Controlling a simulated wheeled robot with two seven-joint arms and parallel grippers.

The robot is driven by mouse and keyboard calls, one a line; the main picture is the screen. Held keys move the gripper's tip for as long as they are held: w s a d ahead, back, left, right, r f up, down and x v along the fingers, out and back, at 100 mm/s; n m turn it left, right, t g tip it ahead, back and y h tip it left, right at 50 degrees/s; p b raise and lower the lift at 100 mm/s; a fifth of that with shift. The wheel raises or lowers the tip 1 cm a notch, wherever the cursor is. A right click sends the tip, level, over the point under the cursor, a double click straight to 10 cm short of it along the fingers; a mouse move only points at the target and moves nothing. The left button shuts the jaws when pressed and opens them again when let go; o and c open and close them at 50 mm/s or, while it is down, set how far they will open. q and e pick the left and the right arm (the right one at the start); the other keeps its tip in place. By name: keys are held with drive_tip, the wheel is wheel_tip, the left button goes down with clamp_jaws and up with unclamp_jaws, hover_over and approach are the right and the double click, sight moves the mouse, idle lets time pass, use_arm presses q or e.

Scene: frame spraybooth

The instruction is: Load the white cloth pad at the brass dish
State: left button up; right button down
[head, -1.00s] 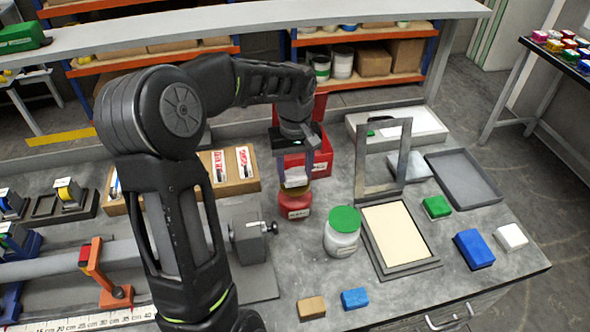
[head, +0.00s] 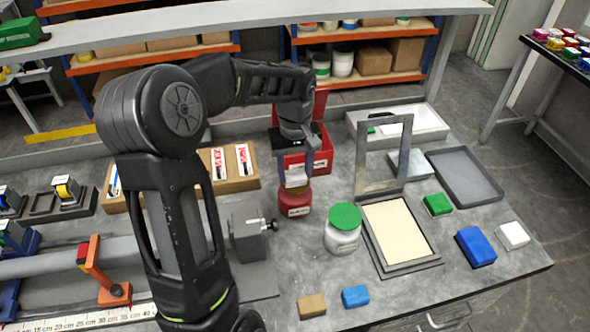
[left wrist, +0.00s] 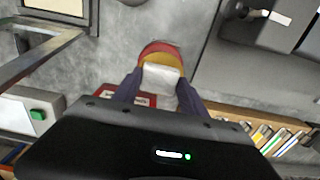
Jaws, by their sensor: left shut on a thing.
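My left gripper (head: 296,166) is shut on the white cloth pad (head: 296,181), which also shows between the fingers in the left wrist view (left wrist: 161,77). The pad is right over the mouth of the red jar (head: 294,203). In the left wrist view, a yellow, brass-coloured rim (left wrist: 157,59) curves behind the pad, with red beyond it. The pad hides most of that brass dish. I cannot tell whether the pad touches it. My right gripper is not in view.
A white jar with a green lid (head: 343,229) stands to the right of the red jar. An upright metal frame (head: 362,160) stands behind a cream panel (head: 398,230). A grey vise (head: 247,240) is at the left, and an open red box (head: 322,140) is behind.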

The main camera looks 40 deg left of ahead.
sight(295, 174)
use_arm(q)
drive_tip(key=shift+f+b, duration=0.3)
drive_tip(key=shift+f, duration=0.15)
idle(0.7)
drive_tip(key=shift+r+p, duration=0.85)
drive_tip(key=shift+r, duration=2.7)
